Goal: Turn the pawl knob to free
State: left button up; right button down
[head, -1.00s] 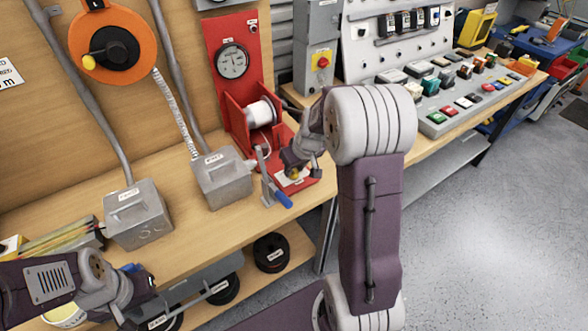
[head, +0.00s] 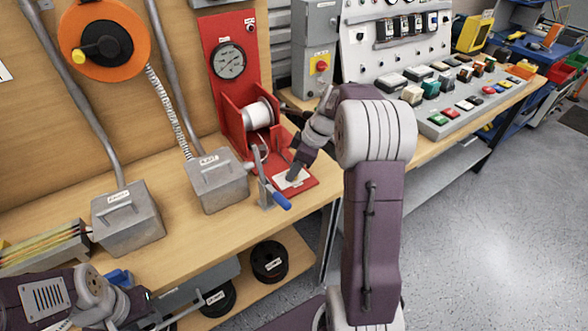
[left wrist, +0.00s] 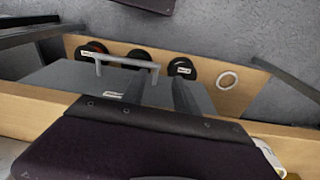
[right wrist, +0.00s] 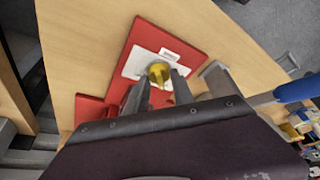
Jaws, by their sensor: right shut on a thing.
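The yellow pawl knob (right wrist: 159,73) sits on a white plate (right wrist: 140,64) on the red base of the winch stand (right wrist: 183,35). In the right wrist view my right gripper (right wrist: 160,80) has a finger on each side of the knob and is shut on it. In the head view the right gripper (head: 292,176) reaches down to the white plate and hides the knob. The red stand (head: 225,95) carries a round gauge and a white spool (head: 258,114). My left gripper (left wrist: 160,92) has its fingers apart and is empty, low at the bench's front.
A lever with a blue handle (head: 280,201) stands just left of the right gripper. Two grey boxes (head: 218,182) (head: 128,218) sit on the bench. Black spools (head: 269,261) lie on the lower shelf. A switch console (head: 455,124) stands to the right.

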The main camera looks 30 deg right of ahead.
jog(key=shift+n, duration=0.4)
jog(key=c, duration=1.1)
grip_release()
jog(key=shift+f, duration=0.1)
